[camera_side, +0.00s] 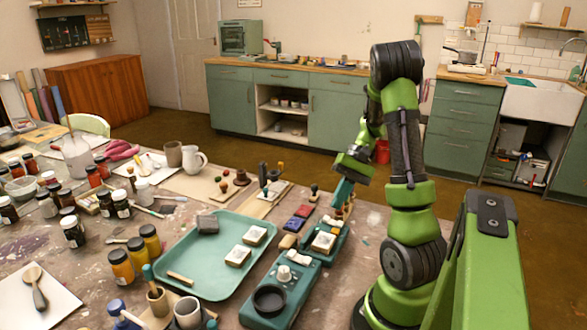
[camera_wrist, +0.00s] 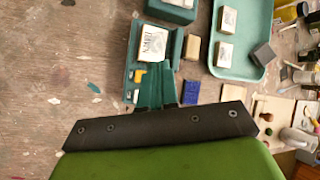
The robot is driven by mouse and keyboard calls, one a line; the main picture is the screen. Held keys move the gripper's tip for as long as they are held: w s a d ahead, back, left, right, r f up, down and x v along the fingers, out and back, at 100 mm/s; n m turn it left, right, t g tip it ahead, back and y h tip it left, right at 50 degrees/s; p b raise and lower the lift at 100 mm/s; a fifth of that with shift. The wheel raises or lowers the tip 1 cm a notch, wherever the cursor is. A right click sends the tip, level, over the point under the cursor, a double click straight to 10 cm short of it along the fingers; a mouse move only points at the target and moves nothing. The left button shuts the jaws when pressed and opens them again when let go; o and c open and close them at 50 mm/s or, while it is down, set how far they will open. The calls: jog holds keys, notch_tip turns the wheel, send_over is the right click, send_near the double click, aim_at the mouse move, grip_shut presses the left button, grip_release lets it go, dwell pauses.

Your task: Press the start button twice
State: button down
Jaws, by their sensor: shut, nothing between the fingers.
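A small teal device (camera_side: 318,253) stands near the right edge of the table and holds a cream block (camera_side: 324,241). In the wrist view the device (camera_wrist: 131,62) shows the block (camera_wrist: 153,42) with dark lettering, and a small yellow part (camera_wrist: 139,75) beside my fingers. I cannot tell which part is the start button. My gripper (camera_side: 340,204) is shut and empty, pointing down over the device's far end. In the wrist view its teal fingers (camera_wrist: 157,75) hide part of the device. I cannot tell whether the tips touch it.
A larger teal device (camera_side: 287,298) with a white knob (camera_side: 283,273) and black round dish (camera_side: 270,299) stands in front. A teal tray (camera_side: 190,262) with blocks lies to the left. Blue and red blocks (camera_side: 296,223) and small stamps are close by. Several jars crowd the left.

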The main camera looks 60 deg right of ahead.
aim_at(337, 230)
notch_tip(337, 230, up, 3)
jog(key=shift+r, duration=0.1)
jog(key=shift+f, duration=4.45)
jog(key=shift+f, duration=0.1)
jog(key=shift+f, duration=0.3)
jog(key=shift+f, duration=0.45)
jog(key=shift+r, duration=0.9)
